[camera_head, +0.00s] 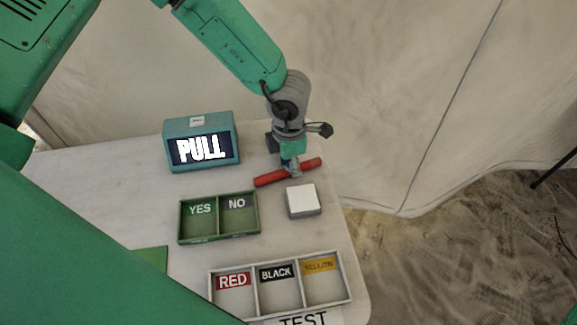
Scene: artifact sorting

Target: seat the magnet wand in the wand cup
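A red rod (269,179), which looks like the magnet wand, lies slanted near the table's right edge. My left gripper (291,167) points down at the middle of the rod, and its fingertips overlap it there. The fingers hide the rod's middle, and I cannot tell whether they are closed on it or whether the rod is off the table. No cup for the wand can be made out. My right gripper is not in view.
A teal box (203,162) reading PULL stands at the back. A green YES/NO tray (220,238) and a white square block (302,199) are in front. A RED/BLACK/YELLOW tray (283,310) is nearest.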

